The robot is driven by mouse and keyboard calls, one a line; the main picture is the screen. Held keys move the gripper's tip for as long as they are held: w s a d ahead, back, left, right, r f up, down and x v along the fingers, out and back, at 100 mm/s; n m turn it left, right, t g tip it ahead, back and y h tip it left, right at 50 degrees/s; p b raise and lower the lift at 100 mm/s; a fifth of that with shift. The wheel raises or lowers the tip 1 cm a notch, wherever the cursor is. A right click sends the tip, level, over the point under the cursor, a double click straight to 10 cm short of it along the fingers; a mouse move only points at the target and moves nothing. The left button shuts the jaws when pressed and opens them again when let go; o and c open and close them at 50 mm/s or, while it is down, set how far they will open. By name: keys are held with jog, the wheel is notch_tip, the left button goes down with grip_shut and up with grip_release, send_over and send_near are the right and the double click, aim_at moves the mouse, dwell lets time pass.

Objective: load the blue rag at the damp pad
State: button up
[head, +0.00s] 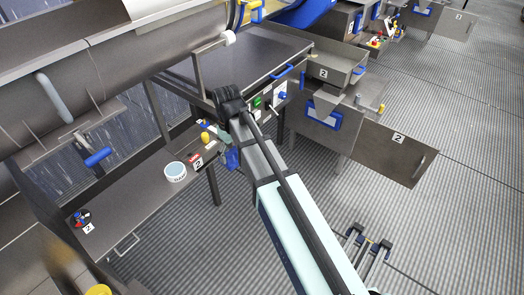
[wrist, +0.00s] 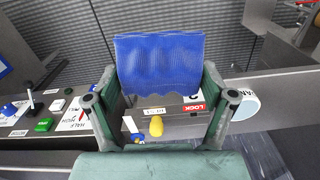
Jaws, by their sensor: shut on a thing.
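The blue rag (wrist: 160,62) hangs between the fingers of my gripper (wrist: 160,82) in the wrist view. The gripper is shut on it, and the cloth spreads out beyond the fingertips. In the head view the rag (head: 232,158) shows as a small blue patch below my gripper (head: 226,138), near the right end of the low shelf. A round white dish (head: 175,172) with a pale blue inside stands on that shelf, left of the gripper. Its edge also shows right of the gripper in the wrist view (wrist: 246,106). Its lettering is partly hidden, and I cannot tell a damp pad for certain.
The low metal shelf (head: 130,205) holds a yellow knob (head: 205,137), a red LOCK label (wrist: 194,107) and number cards. A control panel with a green button (wrist: 44,124) is beside the gripper. The large drum (head: 110,75) overhangs the shelf. An open metal door (head: 395,155) stands right.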

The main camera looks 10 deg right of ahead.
jog(key=w+a+r+n+p, duration=0.1)
jog(key=a+r+n+p, duration=0.25)
jog(key=a+n, duration=1.65)
jog(key=shift+m, duration=0.8)
jog(key=shift+w+a+f+b, duration=0.1)
jog(key=shift+a+f+b, duration=0.15)
jog(key=shift+f+b, duration=0.45)
jog(key=shift+s+a+f+b, duration=0.1)
jog(key=shift+a+f+b, duration=0.3)
jog(key=shift+f, duration=0.65)
jog(key=shift+w+a+f+b, duration=0.1)
jog(key=shift+a+f+b, duration=0.05)
jog(key=shift+f+b, duration=0.6)
jog(key=shift+f, duration=0.7)
jog(key=shift+r, duration=0.1)
notch_tip(320, 180, up, 7)
jog(key=p, duration=0.4)
